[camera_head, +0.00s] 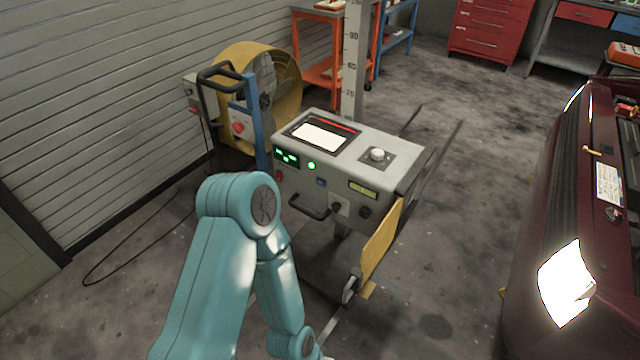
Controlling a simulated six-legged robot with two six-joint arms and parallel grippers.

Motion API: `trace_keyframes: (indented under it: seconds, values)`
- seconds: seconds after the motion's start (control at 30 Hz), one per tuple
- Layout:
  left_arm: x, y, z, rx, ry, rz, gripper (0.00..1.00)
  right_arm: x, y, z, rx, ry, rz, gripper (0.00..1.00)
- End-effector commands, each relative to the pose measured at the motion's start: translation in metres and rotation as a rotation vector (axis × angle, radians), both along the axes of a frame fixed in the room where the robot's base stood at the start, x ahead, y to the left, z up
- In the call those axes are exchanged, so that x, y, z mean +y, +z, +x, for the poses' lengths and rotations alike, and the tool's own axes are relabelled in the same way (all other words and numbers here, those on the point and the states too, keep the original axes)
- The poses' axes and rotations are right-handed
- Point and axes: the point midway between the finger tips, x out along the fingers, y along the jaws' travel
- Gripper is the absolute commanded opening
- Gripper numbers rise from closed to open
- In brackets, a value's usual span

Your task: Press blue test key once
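A grey test console (352,150) stands in the middle of the view. Its front panel carries a small blue key (321,182), which fits the blue test key. The key lies below a lit green round button (311,165) and left of a yellow-green display (362,189). It is too small to tell whether it is pressed in. A teal arm of mine rises from the bottom, left of centre, and bends down in front of the console. Its gripper is outside the picture, and my other gripper does not show either.
A black handle (312,208) juts from the console front, and a yellow panel (381,240) stands at its right. A yellow fan (275,85) is behind left. A dark red car (540,190) fills the right side. Floor between console and car is clear.

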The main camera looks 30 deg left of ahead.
Motion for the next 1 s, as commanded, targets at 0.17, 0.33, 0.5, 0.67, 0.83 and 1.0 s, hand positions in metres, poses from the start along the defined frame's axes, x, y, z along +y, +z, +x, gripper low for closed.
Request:
trace_keyframes:
  seconds: [0.17,0.33,0.5,0.67,0.83,1.0]
  values:
    - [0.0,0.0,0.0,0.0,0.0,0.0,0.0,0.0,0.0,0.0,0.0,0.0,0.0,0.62]
    - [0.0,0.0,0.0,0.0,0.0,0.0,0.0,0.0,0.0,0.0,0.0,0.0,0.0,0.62]
    - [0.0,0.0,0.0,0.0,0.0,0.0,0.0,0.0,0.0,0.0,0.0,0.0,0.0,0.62]
    - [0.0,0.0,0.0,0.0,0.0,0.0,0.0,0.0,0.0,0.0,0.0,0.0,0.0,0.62]
    - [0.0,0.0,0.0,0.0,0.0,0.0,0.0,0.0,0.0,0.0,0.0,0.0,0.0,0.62]
    - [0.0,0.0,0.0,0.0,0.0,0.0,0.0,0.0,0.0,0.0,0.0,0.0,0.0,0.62]
